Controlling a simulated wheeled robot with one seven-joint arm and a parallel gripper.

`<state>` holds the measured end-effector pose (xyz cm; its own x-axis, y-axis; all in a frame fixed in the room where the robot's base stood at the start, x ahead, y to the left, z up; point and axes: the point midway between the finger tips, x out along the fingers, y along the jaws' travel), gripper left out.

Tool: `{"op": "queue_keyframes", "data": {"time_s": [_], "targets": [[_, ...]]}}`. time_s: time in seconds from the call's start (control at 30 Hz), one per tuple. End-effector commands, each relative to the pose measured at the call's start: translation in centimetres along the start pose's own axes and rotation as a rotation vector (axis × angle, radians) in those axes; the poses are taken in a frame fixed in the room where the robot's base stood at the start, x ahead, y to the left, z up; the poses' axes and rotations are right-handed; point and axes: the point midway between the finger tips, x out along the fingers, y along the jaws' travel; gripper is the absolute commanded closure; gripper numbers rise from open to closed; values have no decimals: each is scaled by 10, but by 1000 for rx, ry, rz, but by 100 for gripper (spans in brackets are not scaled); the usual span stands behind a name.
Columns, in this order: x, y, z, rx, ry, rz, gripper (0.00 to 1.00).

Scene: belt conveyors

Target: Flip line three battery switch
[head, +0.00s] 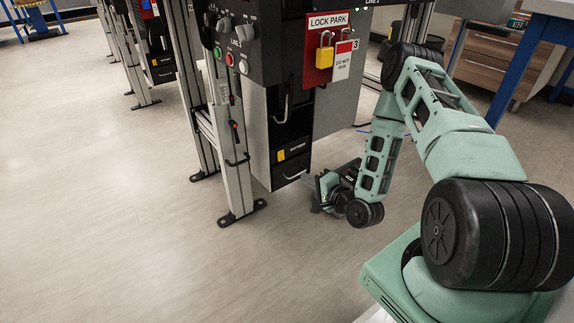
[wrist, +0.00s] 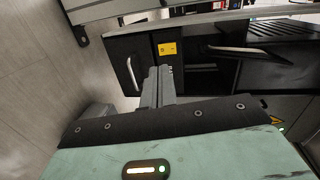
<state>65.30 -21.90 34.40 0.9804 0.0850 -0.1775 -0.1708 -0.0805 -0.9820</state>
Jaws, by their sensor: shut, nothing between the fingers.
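A black unit (head: 292,143) with a small yellow label sits low in the dark cabinet under the line 3 control panel (head: 243,45). In the wrist view the black unit (wrist: 138,52) shows its label and a pale bar handle (wrist: 132,73). I cannot make out which part is the battery switch. My gripper (head: 314,180) is low beside the cabinet, just right of the unit's lower handle. In the wrist view my gripper (wrist: 159,73) is shut and empty, its fingertips close to the unit's face below the label; I cannot tell whether they touch.
A red lock park board (head: 320,45) holds a yellow padlock (head: 324,55) and a white and red tag (head: 342,62). A metal frame leg (head: 232,165) stands left of the cabinet. A blue-legged table (head: 520,70) is at right. Floor at left is clear.

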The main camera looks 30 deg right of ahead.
Motion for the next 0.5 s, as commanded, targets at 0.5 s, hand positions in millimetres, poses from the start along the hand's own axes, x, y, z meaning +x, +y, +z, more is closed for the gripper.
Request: {"op": "queue_keyframes", "data": {"time_s": [0.5], "targets": [[-12,8,-12,75,55,-56,100]]}}
